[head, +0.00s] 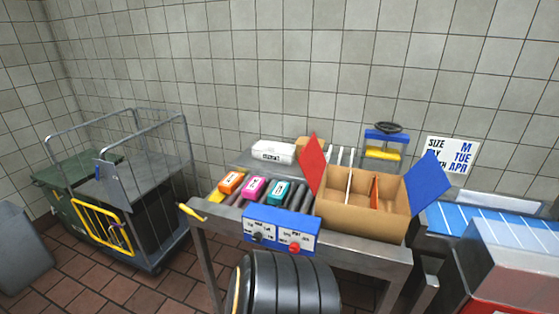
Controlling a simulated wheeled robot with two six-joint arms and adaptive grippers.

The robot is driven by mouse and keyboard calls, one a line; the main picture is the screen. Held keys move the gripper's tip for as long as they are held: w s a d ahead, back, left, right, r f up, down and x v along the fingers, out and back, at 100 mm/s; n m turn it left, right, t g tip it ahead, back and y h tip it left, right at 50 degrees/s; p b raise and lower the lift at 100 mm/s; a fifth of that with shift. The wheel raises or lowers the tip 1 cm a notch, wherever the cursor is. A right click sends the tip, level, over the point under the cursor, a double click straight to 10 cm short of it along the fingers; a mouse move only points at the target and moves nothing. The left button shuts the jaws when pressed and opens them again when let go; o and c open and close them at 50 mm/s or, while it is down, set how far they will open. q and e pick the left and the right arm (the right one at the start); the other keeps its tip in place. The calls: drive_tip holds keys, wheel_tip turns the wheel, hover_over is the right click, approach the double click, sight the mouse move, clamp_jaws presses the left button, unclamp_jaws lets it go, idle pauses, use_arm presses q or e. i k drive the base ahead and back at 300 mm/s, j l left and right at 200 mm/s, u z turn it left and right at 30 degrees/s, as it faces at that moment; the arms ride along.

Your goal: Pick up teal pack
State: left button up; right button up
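The teal pack (278,190) lies on the metal table in the head view, rightmost in a row of three packs. A pink pack (253,187) lies to its left, and an orange pack (231,181) lies beyond that. Dark rollers or bars show around and in front of the packs. Neither of my grippers is in view, and nothing is touching the teal pack.
An open cardboard box (362,211) with red and blue flaps stands right of the packs. A blue control box (280,230) sits at the table's front edge. A black ribbed cylinder (290,284) stands in front. A wire cart (148,190) is at left.

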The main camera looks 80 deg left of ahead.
sight(278, 194)
drive_tip(key=u, duration=2.95)
